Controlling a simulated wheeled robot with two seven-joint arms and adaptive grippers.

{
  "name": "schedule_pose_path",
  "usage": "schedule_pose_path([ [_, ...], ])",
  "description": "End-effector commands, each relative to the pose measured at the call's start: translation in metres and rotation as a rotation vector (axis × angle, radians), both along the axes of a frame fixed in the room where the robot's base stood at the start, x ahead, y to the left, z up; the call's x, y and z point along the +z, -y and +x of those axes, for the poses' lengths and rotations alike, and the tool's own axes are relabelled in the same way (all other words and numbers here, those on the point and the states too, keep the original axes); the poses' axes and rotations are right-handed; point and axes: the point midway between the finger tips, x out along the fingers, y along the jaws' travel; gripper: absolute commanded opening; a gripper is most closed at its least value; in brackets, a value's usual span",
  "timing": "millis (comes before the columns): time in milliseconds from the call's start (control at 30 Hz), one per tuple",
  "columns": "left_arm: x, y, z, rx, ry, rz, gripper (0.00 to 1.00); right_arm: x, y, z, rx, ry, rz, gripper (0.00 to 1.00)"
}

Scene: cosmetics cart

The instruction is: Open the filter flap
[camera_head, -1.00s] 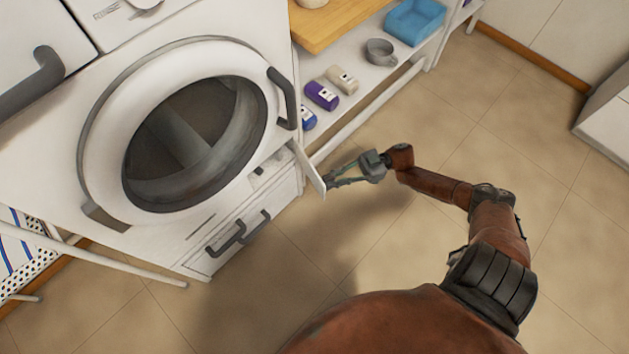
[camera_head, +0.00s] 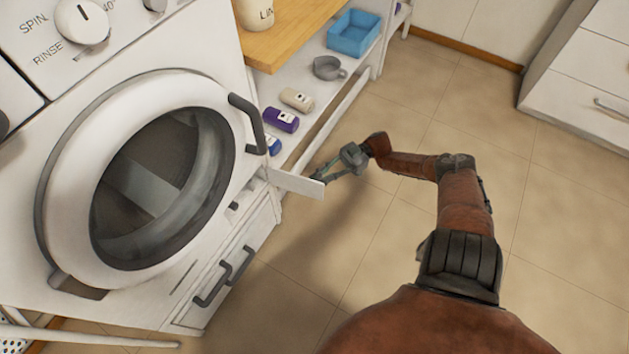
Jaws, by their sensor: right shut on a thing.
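The filter flap (camera_head: 294,183) is a small white panel at the lower right of the washing machine (camera_head: 68,128), below the round door. It stands swung out from the machine front, hinged at its upper left side. Behind it the filter recess (camera_head: 236,205) shows dark fittings. My right gripper (camera_head: 318,179) is shut on the flap's outer edge; its fingertips are partly hidden by the flap. My left gripper is not in view.
The round door (camera_head: 52,190) is closed, its dark handle (camera_head: 246,118) just above the flap. A drawer with dark handles (camera_head: 225,275) sits below. A low shelf holds bottles (camera_head: 281,119), a grey cup (camera_head: 328,68) and a blue bin (camera_head: 354,33). Floor on the right is clear.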

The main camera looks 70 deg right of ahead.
Motion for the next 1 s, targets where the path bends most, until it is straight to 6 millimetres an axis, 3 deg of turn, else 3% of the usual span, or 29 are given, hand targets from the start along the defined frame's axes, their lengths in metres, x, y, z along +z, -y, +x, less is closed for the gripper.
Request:
schedule_pose_path([
  [233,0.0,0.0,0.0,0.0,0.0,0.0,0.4,-0.003,0.001,-0.005,0.003,-0.011,0.001,0.0],
  [267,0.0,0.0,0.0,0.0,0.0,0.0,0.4,-0.003,0.001,-0.005,0.003,-0.011,0.001,0.12],
  [500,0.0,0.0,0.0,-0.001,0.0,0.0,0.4,-0.002,-0.002,-0.001,0.008,-0.008,0.0,0.29],
  [800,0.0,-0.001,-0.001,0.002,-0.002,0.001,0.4,-0.002,-0.001,0.0,0.007,-0.005,0.0,0.29],
  [1000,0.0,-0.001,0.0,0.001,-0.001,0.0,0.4,-0.002,0.021,-0.013,0.004,-0.007,-0.002,0.29],
])
